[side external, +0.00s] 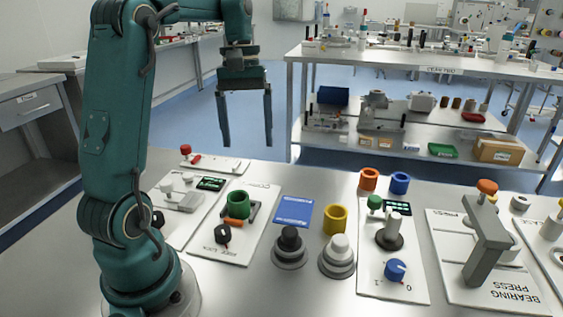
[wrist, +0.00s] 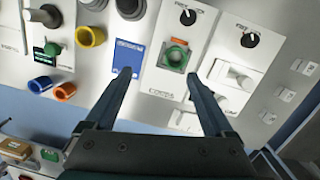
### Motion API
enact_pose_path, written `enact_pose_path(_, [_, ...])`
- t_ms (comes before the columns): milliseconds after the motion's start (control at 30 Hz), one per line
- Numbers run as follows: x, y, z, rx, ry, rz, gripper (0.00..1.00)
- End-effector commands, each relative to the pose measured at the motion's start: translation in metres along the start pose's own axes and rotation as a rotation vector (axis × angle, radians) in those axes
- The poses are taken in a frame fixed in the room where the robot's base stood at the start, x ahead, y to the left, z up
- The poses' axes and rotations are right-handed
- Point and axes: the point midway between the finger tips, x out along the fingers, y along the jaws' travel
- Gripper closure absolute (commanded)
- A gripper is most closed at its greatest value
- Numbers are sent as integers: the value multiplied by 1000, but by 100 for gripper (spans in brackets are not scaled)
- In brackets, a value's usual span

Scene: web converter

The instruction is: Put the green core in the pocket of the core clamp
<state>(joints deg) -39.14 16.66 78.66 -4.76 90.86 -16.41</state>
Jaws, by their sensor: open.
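The green core (side external: 238,204) is a short upright ring on the white core clamp panel (side external: 255,190). It stands at the clamp's dark square pocket, beside an orange bar (side external: 233,222); I cannot tell how deep it sits. In the wrist view the green core (wrist: 175,57) shows from above within the clamp's frame. My gripper (side external: 247,143) is open and empty, pointing down, well above and behind the core. In the wrist view my gripper (wrist: 158,76) has its two fingers spread wide, with nothing between them.
Right of the clamp are a blue card (side external: 293,211), a black knob (side external: 290,238), a yellow ring (side external: 335,219) and a white knob (side external: 339,246). Orange (side external: 369,179) and blue (side external: 400,183) rings stand farther right. The bearing press (side external: 486,245) rises at far right. Air around my gripper is clear.

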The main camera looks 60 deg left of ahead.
Motion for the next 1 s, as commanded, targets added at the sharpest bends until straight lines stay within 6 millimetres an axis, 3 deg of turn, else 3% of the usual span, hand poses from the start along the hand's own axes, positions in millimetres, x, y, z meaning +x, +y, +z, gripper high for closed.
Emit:
enact_pose_path(33, [-3, 10, 18, 83, 46, 0, 12])
enact_pose_path(200, [-1, 28, 67, 337, 192, 17, 12])
enact_pose_path(500, [26, 29, 144, 772, 430, 83, 12])
enact_pose_path(700, [44, 23, 167, 944, 524, 125, 12])
enact_pose_path(1000, [49, 22, 172, 985, 546, 135, 12])
